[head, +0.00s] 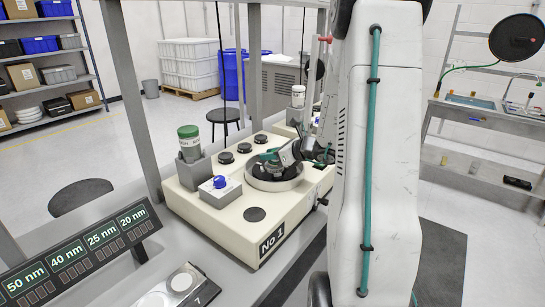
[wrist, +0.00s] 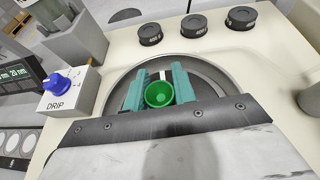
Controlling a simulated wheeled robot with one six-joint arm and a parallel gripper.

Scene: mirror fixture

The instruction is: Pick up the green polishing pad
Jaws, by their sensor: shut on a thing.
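My gripper (wrist: 158,88) has teal fingers on both sides of a small round green piece (wrist: 160,95), which looks like the green polishing pad, and is shut on it. The piece looks like a shallow bright green cup. It lies over the dark round plate (wrist: 205,74) of the polishing machine; whether it touches the plate I cannot tell. In the head view my gripper (head: 270,157) is low over the round basin (head: 290,184) of the cream machine marked No 1, and the green piece cannot be made out there.
The drip box (head: 219,190) with a blue knob stands left of the basin. A green-capped bottle (head: 189,143) stands in a grey holder behind it. Several black round discs (head: 244,148) sit on the machine top. A lit size display (head: 80,250) is at the front left.

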